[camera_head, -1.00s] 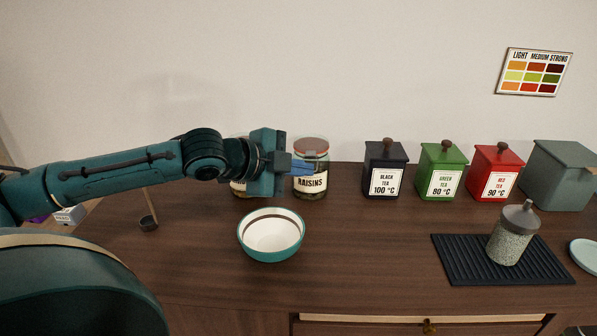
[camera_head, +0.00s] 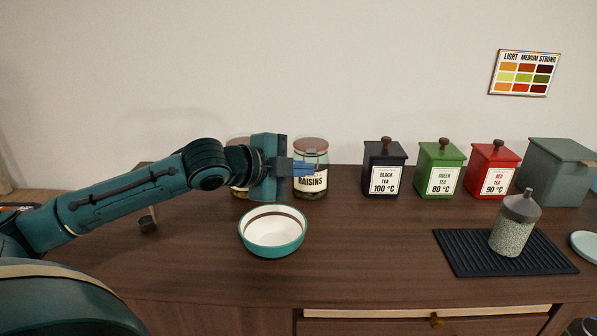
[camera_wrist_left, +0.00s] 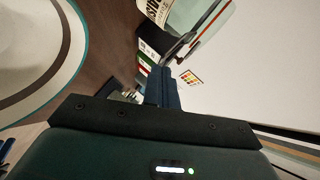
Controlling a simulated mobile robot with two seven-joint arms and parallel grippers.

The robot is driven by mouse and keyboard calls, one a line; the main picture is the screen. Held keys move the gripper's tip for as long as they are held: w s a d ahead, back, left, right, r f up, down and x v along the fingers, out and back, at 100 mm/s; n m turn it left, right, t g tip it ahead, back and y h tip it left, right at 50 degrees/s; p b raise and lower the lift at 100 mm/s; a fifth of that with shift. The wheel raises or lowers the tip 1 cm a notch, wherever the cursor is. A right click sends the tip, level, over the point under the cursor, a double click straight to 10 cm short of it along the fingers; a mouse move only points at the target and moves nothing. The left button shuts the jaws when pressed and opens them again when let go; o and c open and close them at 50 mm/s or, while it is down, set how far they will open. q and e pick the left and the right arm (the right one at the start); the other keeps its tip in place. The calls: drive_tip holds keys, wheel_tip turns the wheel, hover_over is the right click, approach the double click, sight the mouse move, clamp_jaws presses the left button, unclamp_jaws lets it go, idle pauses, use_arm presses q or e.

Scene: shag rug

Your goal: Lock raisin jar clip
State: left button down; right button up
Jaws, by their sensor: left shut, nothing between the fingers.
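The raisin jar (camera_head: 310,182) stands upright at the back of the counter, with a brownish-red lid (camera_head: 311,145) and a label reading RAISINS. My left gripper (camera_head: 311,168) is shut and empty, its blue fingers level with the jar's upper front, just below the lid. I cannot tell whether they touch the jar. In the left wrist view the shut fingers (camera_wrist_left: 163,88) point toward the jar (camera_wrist_left: 200,18), which is tilted by the camera's angle. A thin metal clip part (camera_wrist_left: 182,45) shows close to the fingertips there. My right gripper is not in view.
Another jar (camera_head: 239,192) stands behind my left gripper, mostly hidden. A teal bowl (camera_head: 273,245) sits in front. Black (camera_head: 384,168), green (camera_head: 440,168) and red (camera_head: 492,170) tea boxes stand to the right. A shaker (camera_head: 514,225) stands on a ribbed black mat (camera_head: 455,256).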

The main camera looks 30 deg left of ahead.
use_arm(q)
wheel_tip(320, 180, down, 3)
drive_tip(key=m+t+b, duration=0.1)
drive_tip(key=t+b, duration=0.1)
drive_tip(key=b, duration=0.2)
drive_tip(key=shift+m, duration=0.4)
drive_tip(key=shift+f, duration=0.1)
drive_tip(key=shift+w+f+p, duration=0.1)
drive_tip(key=shift+f+p, duration=0.2)
drive_tip(key=shift+p, duration=0.05)
drive_tip(key=shift+w+a+f+p, duration=0.2)
drive_tip(key=shift+f+p, duration=0.15)
drive_tip(key=shift+f, duration=0.15)
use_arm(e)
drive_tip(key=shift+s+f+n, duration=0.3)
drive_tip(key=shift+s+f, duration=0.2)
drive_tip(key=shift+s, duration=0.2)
use_arm(q)
drive_tip(key=shift+f, duration=0.1)
